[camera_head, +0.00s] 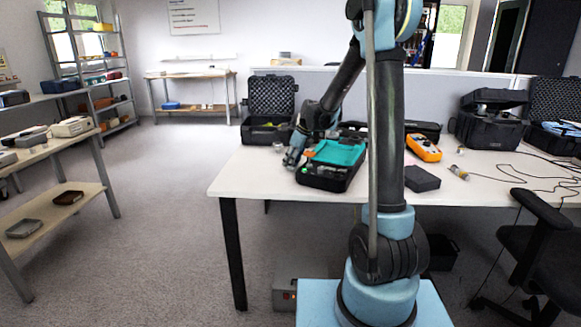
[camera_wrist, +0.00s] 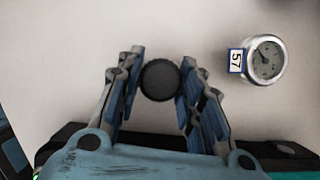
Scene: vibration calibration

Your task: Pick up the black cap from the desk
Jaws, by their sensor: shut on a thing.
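The black cap (camera_wrist: 160,80) is a round, dark disc between the two blue-padded fingers of my gripper (camera_wrist: 159,84) in the wrist view. The fingers are shut on it from both sides. The white desk surface (camera_wrist: 190,25) lies behind it; I cannot tell whether the cap touches the desk. In the head view my gripper (camera_head: 291,158) is low over the left part of the desk (camera_head: 235,181), beside the teal-and-black case. The cap cannot be made out there.
A round gauge (camera_wrist: 266,60) labelled 57 stands right of my gripper in the wrist view. The teal-topped case (camera_head: 335,153) is close by.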

